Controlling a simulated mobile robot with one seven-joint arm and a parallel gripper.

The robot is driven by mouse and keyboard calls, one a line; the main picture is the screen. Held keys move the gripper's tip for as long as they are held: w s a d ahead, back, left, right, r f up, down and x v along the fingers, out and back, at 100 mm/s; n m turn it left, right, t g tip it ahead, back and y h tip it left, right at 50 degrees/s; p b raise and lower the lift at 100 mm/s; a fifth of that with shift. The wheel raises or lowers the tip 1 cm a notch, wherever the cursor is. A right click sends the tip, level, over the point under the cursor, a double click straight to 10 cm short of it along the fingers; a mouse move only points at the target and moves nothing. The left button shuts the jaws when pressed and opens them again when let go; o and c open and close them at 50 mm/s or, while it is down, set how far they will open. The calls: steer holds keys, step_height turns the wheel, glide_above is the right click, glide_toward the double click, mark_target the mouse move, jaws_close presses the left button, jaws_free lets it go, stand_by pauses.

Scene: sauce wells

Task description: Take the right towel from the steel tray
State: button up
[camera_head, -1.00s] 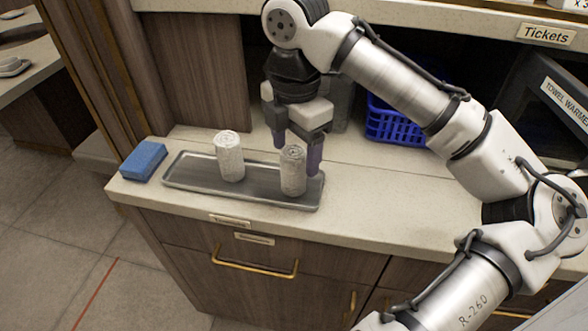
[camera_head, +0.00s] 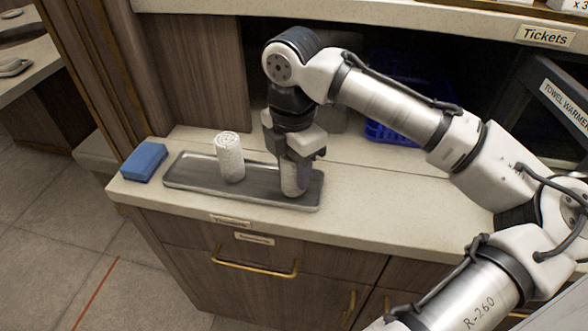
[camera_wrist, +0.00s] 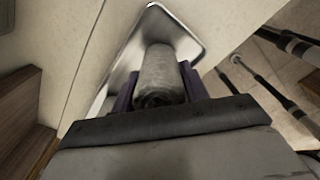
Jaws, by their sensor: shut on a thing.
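The steel tray (camera_head: 252,186) lies on the counter near its front edge. The left rolled towel (camera_head: 230,158) stands upright on the tray, apart from my gripper. My gripper (camera_head: 293,180) points down over the tray's right end, shut on the right towel (camera_head: 291,182). In the head view the gripper body hides the towel's upper part, and its lower part shows at the tray. In the wrist view the grey right towel (camera_wrist: 160,75) sits between the two purple fingers, with the steel tray (camera_wrist: 184,40) behind it. I cannot tell whether the towel's base touches the tray.
A blue sponge (camera_head: 144,161) lies left of the tray. A blue basket (camera_head: 392,132) stands behind my arm at the back. The towel warmer (camera_head: 560,105) is at the right. The counter (camera_head: 400,205) right of the tray is clear.

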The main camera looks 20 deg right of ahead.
steer(key=shift+c, duration=0.7)
steer(key=shift+r, duration=0.1)
